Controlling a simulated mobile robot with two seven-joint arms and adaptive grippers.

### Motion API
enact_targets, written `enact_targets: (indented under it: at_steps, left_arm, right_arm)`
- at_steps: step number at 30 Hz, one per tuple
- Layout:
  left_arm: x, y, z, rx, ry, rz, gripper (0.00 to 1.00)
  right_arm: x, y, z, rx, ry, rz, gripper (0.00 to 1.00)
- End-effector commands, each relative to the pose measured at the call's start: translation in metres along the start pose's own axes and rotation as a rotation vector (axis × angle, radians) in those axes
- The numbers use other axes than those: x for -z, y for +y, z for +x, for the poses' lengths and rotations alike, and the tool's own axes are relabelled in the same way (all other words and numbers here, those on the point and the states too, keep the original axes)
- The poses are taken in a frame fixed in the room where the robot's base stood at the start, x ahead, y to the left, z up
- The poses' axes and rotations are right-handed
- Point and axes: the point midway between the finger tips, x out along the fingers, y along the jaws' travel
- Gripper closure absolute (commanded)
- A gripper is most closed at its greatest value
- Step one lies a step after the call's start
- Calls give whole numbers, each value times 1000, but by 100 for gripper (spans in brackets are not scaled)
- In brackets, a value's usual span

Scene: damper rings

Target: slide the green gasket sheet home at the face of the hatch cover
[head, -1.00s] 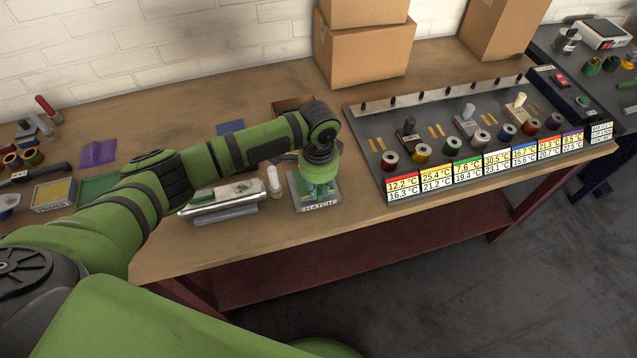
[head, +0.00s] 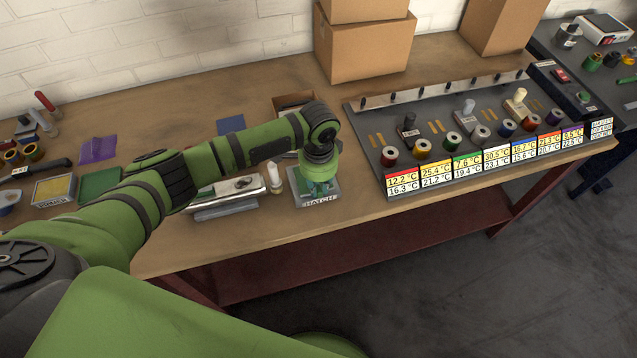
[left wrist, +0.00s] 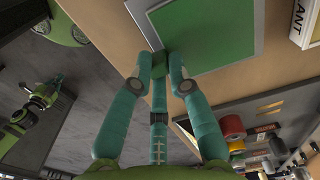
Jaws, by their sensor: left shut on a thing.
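The hatch cover is a grey block labelled HATCH (head: 321,201) near the table's front edge. In the left wrist view its grey plate (left wrist: 261,12) shows around the edge of the green gasket sheet (left wrist: 208,32). My left gripper (left wrist: 160,72) is shut on the small green tab at the sheet's near corner. The sheet lies over or against the plate; I cannot tell how closely it is seated. In the head view my left wrist hides most of the sheet and cover. A green gripper, apparently my right one (left wrist: 42,95), shows small over the floor; its jaws are unclear.
A white bottle (head: 275,178) and a metal-topped grey block (head: 228,207) stand close left of the hatch. An open carton (head: 292,102) is behind. A spool rack with temperature labels (head: 420,180) is at right. Purple (head: 98,149) and blue (head: 230,125) sheets lie left.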

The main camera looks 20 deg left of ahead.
Motion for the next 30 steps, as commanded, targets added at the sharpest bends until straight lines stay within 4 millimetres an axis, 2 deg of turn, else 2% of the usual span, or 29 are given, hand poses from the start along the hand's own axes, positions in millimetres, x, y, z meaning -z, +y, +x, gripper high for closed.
enact_targets:
  at_steps: [5,6,7,17,20,23,30]
  left_arm:
    - [0,0,2,-1,0,0,100]
    - [0,0,2,0,0,0,65]
    - [0,0,2,0,0,0,54]
    - [0,0,2,0,0,0,54]
    - [1,0,-4,1,2,1,54]
    - [1,0,-18,1,4,2,54]
    - [1,-1,-70,2,4,1,54]
  right_arm:
    - [0,0,1,0,0,0,100]
    - [0,0,0,0,-1,0,100]
    - [0,0,0,0,-1,0,100]
    - [-1,-1,0,2,-3,-3,100]
    - [-1,-1,0,2,-3,-3,100]
    - [-1,-2,0,2,-2,-2,100]
    - [-1,-2,0,2,-2,-1,100]
